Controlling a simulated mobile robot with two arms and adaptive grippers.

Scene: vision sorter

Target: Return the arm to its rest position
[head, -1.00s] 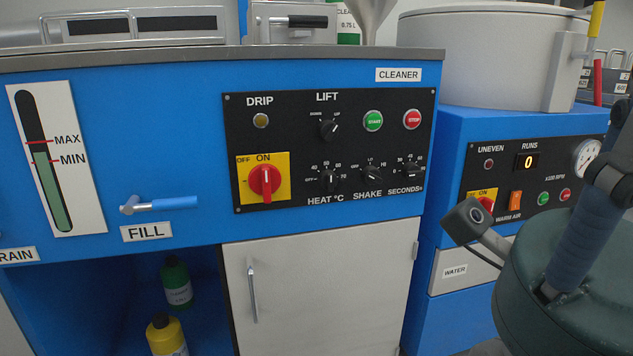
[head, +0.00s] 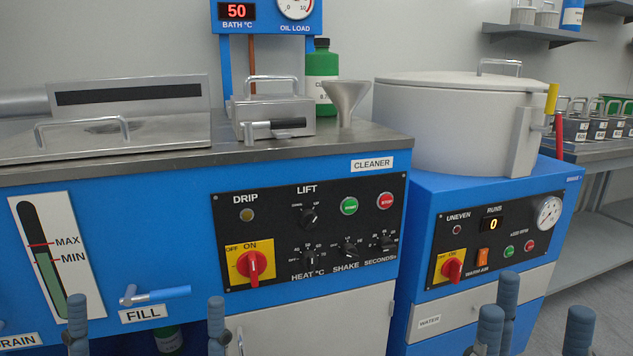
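My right gripper (head: 530,322) shows at the bottom right edge of the head view. Its blue-grey fingers point up and stand well apart, with nothing seen between them. My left gripper (head: 147,322) shows at the bottom left, with two similar upright fingers set wide apart and nothing visible between them. The palms and arms of both are below the picture. Both sets of fingers appear in front of the blue machines; I cannot tell how far from them.
The blue cleaner cabinet (head: 120,220) carries a control panel (head: 310,205), a FILL lever (head: 155,294) and a funnel (head: 345,98). A second blue machine with a large grey drum (head: 450,125) stands to the right.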

